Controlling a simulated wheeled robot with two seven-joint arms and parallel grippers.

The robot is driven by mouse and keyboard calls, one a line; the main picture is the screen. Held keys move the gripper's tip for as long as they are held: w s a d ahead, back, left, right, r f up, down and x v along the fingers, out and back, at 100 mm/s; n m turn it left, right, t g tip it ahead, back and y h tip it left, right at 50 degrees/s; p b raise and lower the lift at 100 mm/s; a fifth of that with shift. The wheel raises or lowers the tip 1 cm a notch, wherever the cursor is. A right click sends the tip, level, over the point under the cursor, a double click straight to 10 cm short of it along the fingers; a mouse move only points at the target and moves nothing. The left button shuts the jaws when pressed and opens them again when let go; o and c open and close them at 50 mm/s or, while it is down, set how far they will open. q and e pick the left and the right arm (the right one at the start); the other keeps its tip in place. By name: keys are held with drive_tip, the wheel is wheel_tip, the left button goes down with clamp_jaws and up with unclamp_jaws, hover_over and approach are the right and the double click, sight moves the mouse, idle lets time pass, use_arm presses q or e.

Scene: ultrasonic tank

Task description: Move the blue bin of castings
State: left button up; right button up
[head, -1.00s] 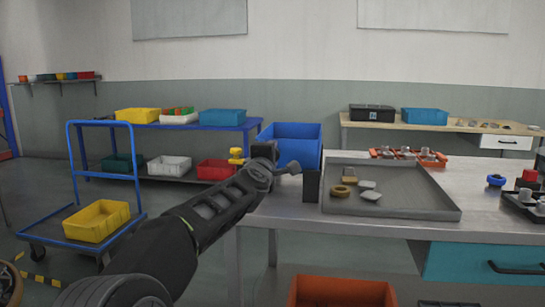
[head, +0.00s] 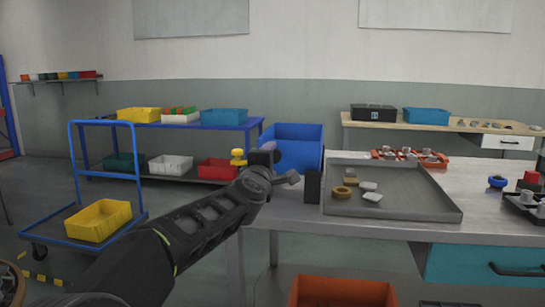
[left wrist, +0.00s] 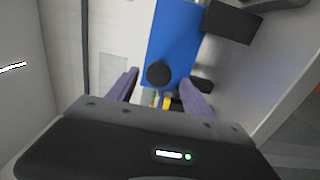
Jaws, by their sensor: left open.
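A large blue bin (head: 297,131) stands at the left end of the steel table; its contents are hidden in the head view. My left arm reaches in from the left, and its gripper (head: 279,168) is at the bin's near left side, partly overlapping it. In the left wrist view the open fingers (left wrist: 160,88) point toward a blue surface (left wrist: 176,32), probably the bin. A round black piece (left wrist: 158,74) shows between the fingers there. I cannot tell whether the fingers touch the bin. My right gripper is not in view.
A grey tray (head: 400,207) with small parts lies right of the bin, with a black block (head: 312,187) at its left edge. An orange bin (head: 342,291) is below the table. A blue cart (head: 75,232) with a yellow bin (head: 99,220) stands at left.

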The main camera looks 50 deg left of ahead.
use_arm(q)
drive_tip(key=v, duration=0.4)
drive_tip(key=shift+d+f, duration=0.1)
idle(0.5)
